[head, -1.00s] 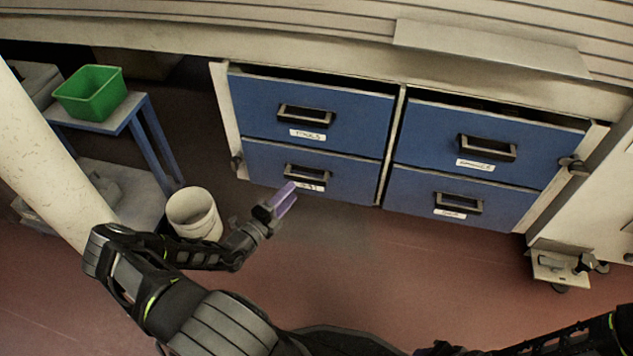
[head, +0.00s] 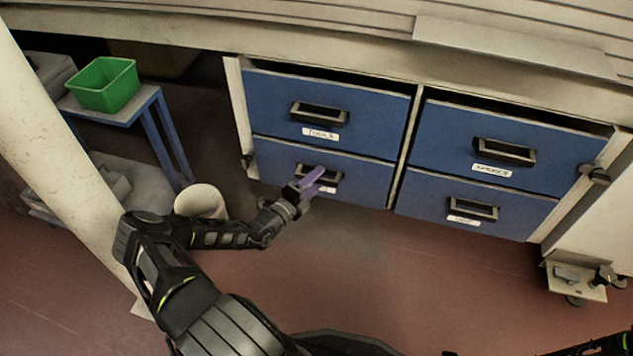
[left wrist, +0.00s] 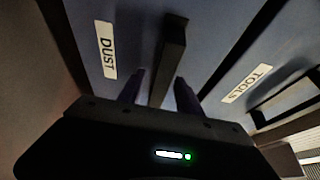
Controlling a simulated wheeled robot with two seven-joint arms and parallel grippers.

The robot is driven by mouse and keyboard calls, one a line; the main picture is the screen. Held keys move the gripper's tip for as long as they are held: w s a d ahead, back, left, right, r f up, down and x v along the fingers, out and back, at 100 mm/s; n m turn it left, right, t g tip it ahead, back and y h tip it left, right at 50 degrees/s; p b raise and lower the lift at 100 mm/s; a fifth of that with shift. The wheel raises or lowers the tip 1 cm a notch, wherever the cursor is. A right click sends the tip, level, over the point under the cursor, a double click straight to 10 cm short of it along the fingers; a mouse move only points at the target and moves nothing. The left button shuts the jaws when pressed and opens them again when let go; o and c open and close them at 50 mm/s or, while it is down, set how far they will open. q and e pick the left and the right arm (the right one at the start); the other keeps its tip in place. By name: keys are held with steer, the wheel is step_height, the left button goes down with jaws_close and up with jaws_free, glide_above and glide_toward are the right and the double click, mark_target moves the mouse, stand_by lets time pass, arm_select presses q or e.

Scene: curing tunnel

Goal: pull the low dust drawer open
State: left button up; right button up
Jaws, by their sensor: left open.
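The low dust drawer (head: 365,182) is the blue lower-left front in the head view, and it looks shut. Its dark bar handle (head: 331,175) is partly hidden by my left gripper (head: 313,177). In the left wrist view the white DUST label (left wrist: 106,49) and the handle (left wrist: 173,48) show close up. There my left gripper (left wrist: 159,88) is open, with one purple finger on each side of the handle's line. I cannot tell whether the fingers touch it. My right gripper is not in view; only dark arm parts show at the lower right.
The tools drawer (head: 370,120) is directly above. Two more blue drawers (head: 545,150) stand to the right. A white bucket (head: 201,201) is beside my left forearm, and a blue stand with a green bin (head: 104,86) is at left. The red floor before the drawers is clear.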

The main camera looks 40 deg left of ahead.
arm_select(q)
steer(key=shift+c, duration=0.4)
jaws_close()
stand_by(1.0)
